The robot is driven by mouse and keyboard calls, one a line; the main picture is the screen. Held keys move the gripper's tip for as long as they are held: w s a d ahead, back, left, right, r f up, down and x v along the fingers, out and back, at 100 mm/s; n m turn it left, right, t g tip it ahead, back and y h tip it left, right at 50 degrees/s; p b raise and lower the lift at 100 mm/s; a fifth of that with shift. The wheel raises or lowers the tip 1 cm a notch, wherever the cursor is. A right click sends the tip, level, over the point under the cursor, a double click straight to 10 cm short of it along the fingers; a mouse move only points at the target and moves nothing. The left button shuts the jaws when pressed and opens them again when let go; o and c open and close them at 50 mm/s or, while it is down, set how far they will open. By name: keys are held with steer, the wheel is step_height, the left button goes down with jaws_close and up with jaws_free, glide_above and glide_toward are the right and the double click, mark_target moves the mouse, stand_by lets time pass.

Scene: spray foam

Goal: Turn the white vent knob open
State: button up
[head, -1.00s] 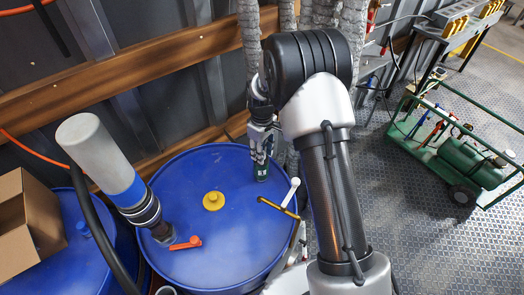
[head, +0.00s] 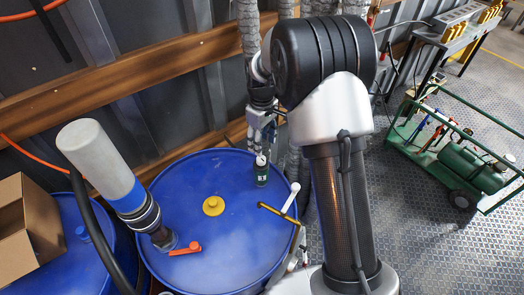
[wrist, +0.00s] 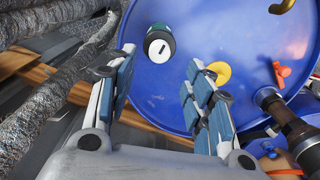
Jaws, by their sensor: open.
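A white round knob (wrist: 158,47) with a dark straight mark tops a short green cylinder (head: 261,177) standing near the back edge of the blue drum (head: 190,270). In the head view the knob's white top (head: 261,160) shows just below my gripper (head: 266,136). In the wrist view my gripper (wrist: 158,60) is open, with one blue-padded finger on each side of the picture and nothing held between them. The knob appears beyond the fingertips, apart from them. My arm hides part of the gripper in the head view.
The drum top also carries a yellow cap (head: 213,206), an orange valve handle (head: 186,248), a grey-and-blue cylinder (head: 105,165) and a brass pipe (head: 278,213) with a white lever (head: 291,197). Flexible ducts (head: 249,30) hang behind. A green cart (head: 460,160) stands right.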

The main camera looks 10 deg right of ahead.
steer(key=shift+r, duration=1.95)
steer(key=s+r+m+t+b, duration=0.1)
steer(key=s+r+m+b, duration=0.15)
steer(key=s+r, duration=0.4)
steer(key=s+r+m+t+b, duration=0.1)
steer(key=s+r+b, duration=0.25)
steer(key=s, duration=0.55)
steer(key=s+f+m+t+b, duration=0.2)
steer(key=s+f+m+b, duration=0.1)
steer(key=s, duration=1.3)
steer(key=shift+s+f+m+t+b, duration=0.2)
steer(key=shift+s+m+t+b, duration=0.1)
steer(key=shift+m, duration=0.25)
